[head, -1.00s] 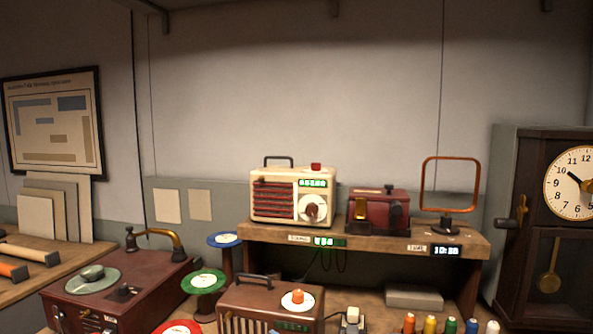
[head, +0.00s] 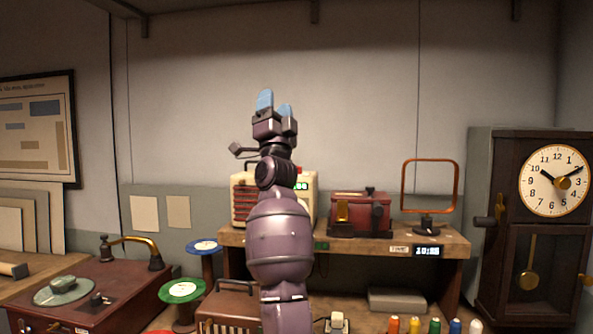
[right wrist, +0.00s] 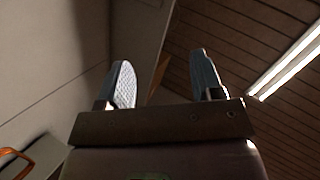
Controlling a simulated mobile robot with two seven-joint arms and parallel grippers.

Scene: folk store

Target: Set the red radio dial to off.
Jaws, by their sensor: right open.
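A cream radio with a red grille (head: 243,199) stands on the wooden shelf. My right arm covers its middle and right part, so its dial is hidden; part of its green display (head: 301,186) shows beside the arm. My right gripper (head: 276,105) is raised in front of the wall, above the radio in the picture, with its blue fingertips pointing up. The right wrist view shows the two fingers (right wrist: 165,82) apart with nothing between them, facing the ceiling. My left gripper is not in view.
A dark red box device (head: 360,214) and an orange loop frame on a stand (head: 460,187) share the shelf (head: 458,247). A brown radio (head: 228,308), spools and a record player (head: 90,290) are lower down. A pendulum clock (head: 505,200) stands right.

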